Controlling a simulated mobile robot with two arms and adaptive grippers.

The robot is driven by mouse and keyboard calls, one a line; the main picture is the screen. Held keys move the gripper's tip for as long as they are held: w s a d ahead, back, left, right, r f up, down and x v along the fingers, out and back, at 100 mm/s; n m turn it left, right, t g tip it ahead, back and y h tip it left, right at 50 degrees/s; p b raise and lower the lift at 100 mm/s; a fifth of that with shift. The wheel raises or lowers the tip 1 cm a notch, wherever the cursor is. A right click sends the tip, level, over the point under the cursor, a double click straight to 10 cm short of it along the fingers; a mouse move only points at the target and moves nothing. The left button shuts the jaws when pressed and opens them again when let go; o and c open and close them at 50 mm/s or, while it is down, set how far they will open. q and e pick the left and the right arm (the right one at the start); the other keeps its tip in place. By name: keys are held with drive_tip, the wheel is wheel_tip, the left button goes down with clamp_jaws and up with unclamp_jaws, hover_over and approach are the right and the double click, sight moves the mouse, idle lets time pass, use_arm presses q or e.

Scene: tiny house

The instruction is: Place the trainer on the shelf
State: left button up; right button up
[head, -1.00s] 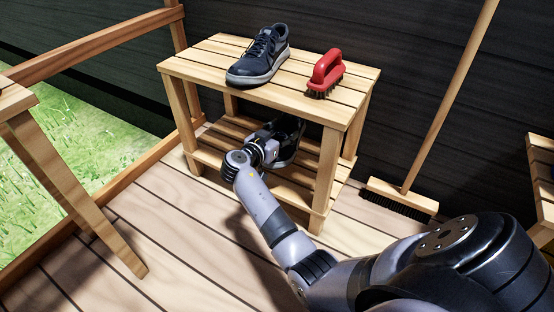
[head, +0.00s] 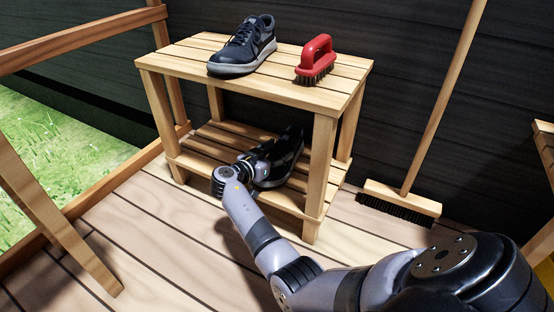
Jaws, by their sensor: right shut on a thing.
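A slatted wooden shelf (head: 155,68) with two levels stands against the dark wall. One dark blue trainer (head: 243,45) with a grey-white sole sits on its top. A second dark trainer (head: 287,155) is at the lower level, under the top. My right gripper (head: 262,166) reaches in from the front and is shut on this lower trainer. The fingertips are small and partly hidden against the dark shoe. The trainer is over the lower slats; I cannot tell whether its sole fully rests on them. My left gripper is not in view.
A red-handled brush (head: 316,60) lies on the shelf top, right of the upper trainer. A broom (head: 402,200) leans at the right. A wooden railing (head: 80,40) and grass are at the left. The shelf's front legs flank my right arm.

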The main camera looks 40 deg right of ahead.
drive_tip(key=o, duration=1.4)
drive_tip(key=shift+f, duration=0.1)
